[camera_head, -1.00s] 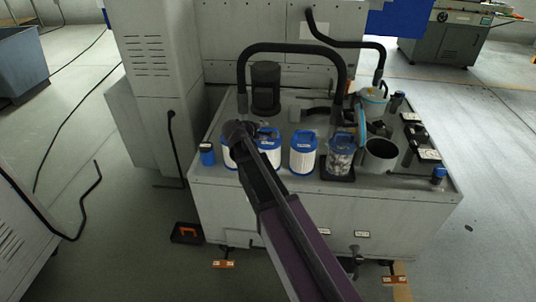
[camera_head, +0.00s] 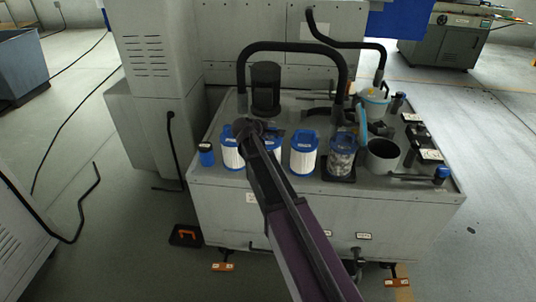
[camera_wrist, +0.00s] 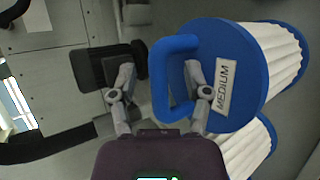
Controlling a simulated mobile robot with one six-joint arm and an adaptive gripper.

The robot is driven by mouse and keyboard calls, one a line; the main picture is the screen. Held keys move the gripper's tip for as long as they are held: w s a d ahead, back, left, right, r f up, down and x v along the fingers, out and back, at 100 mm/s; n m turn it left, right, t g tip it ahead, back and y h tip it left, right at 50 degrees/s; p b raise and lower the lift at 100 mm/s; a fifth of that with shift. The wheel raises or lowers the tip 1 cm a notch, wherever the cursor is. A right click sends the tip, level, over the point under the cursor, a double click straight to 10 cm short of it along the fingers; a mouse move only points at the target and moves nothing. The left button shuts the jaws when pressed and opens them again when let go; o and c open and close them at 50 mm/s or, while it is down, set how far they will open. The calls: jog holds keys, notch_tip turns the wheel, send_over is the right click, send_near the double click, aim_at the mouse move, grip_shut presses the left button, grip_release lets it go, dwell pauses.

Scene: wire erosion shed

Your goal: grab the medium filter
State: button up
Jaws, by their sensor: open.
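The medium filter has a round blue cap marked MEDIUM (camera_wrist: 245,85), a blue loop handle and a white pleated body. In the head view it appears to be the middle filter (camera_head: 278,153), partly hidden behind my arm. My gripper (camera_wrist: 158,80) is open around the handle's outer bar in the wrist view. One finger is outside the loop; the other is on the cap side, over the loop opening. I cannot tell whether either finger touches it. The fingertips are hidden in the head view.
Other blue-capped filters stand on the tank top, one to the left (camera_head: 232,153) and one to the right (camera_head: 304,153). A clear canister (camera_head: 341,158) stands further right. A black cylinder (camera_head: 265,88) and a tall hose (camera_head: 292,47) rise behind.

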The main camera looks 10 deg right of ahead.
dwell(0.4)
grip_shut()
jog(key=shift+r, duration=0.2)
jog(key=shift+r+p, duration=1.7)
jog(key=shift+p, duration=0.2)
jog(key=shift+s+f, duration=0.1)
jog(key=shift+s, duration=0.3)
jog(key=s+r+p, duration=0.1)
jog(key=s, duration=1.4)
jog(key=shift+a+r, duration=0.2)
jog(key=shift+r, duration=0.05)
jog(key=shift+s, duration=0.1)
